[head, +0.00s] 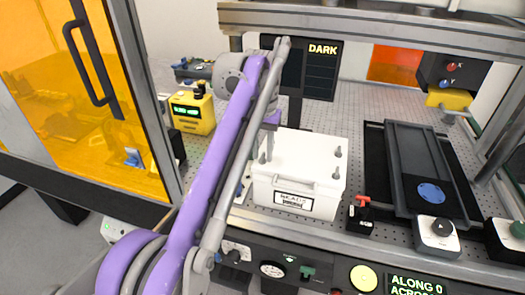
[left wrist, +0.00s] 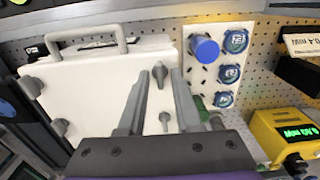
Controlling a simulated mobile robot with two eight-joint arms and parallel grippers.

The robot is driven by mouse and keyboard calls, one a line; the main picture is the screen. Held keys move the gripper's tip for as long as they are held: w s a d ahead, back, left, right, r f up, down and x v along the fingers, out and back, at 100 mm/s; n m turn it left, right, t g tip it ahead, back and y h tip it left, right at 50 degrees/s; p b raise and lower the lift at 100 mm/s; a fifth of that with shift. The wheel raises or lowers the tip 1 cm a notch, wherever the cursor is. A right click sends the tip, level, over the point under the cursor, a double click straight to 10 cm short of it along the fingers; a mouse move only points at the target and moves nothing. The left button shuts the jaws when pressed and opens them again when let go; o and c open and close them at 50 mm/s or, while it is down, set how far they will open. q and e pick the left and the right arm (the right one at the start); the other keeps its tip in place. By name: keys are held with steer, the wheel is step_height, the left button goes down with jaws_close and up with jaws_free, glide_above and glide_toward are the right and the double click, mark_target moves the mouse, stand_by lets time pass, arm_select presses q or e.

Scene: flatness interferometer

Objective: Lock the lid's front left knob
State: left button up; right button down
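The white lidded box (head: 300,160) with a front handle and dark label stands on the perforated bench in the head view. Its lid (left wrist: 95,95) fills the left of the left wrist view. The front left knob (left wrist: 160,75) is grey and shows between my left fingertips. My left gripper (left wrist: 161,80) is open, one finger on each side of this knob; contact cannot be told. The back left knob (left wrist: 165,121), front right knob (left wrist: 31,86) and back right knob (left wrist: 58,127) also show. In the head view my purple arm hides part of the box's left side. My right gripper is out of view.
A white plate (left wrist: 220,62) with blue round caps lies beside the box. A yellow meter (head: 192,112) stands to the left. A dark rail stage (head: 425,160) and a red lever (head: 364,200) are at the right. A dark display (head: 320,70) reads DARK behind.

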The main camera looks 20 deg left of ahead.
arm_select(q)
jaws_close()
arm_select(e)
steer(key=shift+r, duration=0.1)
arm_select(q)
steer(key=m+p, duration=0.1)
steer(key=m, duration=0.2)
steer(key=shift+r+p, duration=0.15)
steer(key=shift+p, duration=0.25)
steer(key=m+p, duration=0.1)
steer(key=m, duration=0.3)
steer(key=m+p, duration=0.2)
steer(key=m, duration=0.3)
steer(key=shift+m+p, duration=0.4)
steer(key=shift+m, duration=2.3)
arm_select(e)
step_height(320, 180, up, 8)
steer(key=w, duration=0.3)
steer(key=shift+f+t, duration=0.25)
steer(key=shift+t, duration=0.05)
